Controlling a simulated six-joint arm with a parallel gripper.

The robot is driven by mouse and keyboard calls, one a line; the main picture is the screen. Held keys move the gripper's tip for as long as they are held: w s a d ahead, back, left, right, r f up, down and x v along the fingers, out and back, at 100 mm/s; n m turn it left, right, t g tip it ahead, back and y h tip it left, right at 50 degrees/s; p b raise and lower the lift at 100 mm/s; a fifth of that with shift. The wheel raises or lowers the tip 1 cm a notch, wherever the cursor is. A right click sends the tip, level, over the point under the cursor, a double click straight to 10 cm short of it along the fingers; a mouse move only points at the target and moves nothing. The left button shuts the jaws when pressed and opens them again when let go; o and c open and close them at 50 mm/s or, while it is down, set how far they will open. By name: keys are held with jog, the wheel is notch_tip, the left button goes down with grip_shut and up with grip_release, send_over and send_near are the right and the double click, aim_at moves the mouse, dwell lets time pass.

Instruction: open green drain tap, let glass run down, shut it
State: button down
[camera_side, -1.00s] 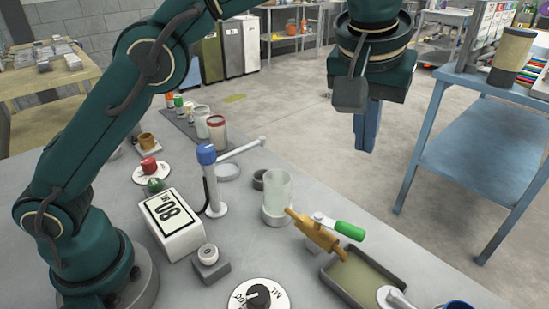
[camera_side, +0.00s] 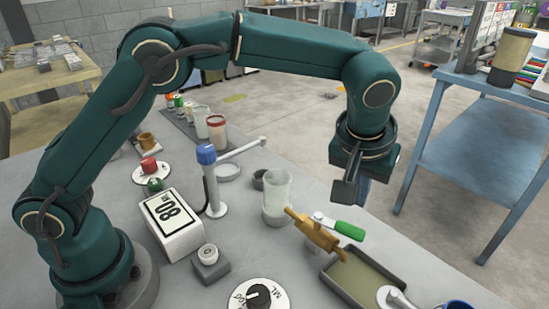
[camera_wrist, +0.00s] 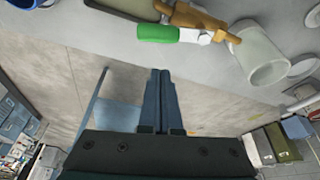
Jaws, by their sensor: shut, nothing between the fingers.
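The green drain tap handle (camera_side: 349,230) points right from the brass valve (camera_side: 313,232), at an angle to its pipe. In the wrist view, the green handle (camera_wrist: 158,33) lies beyond my fingertips. The clear glass (camera_side: 277,188) stands upright at the pipe's upper end; its liquid level is hard to tell. It also shows in the wrist view (camera_wrist: 262,55). The valve's spout hangs over a grey tray (camera_side: 399,272). My gripper (camera_wrist: 160,72) is shut and empty, behind and right of the handle, apart from it. In the side view its fingers are mostly hidden by the wrist.
A blue-capped post (camera_side: 208,180) with a side arm stands left of the glass. A blue bench (camera_side: 470,140) stands at right, across open floor.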

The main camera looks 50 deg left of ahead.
aim_at(347, 225)
jog(key=shift+s+d+f, duration=0.15)
jog(key=shift+s+f, duration=0.2)
jog(key=shift+s, duration=0.15)
jog(key=shift+s+d+f, duration=0.15)
jog(key=shift+s+f, duration=0.15)
jog(key=shift+s, duration=0.2)
jog(key=shift+s, duration=0.1)
jog(key=shift+s+d+m, duration=0.25)
jog(key=shift+s+m, duration=0.35)
jog(key=shift+w, duration=0.1)
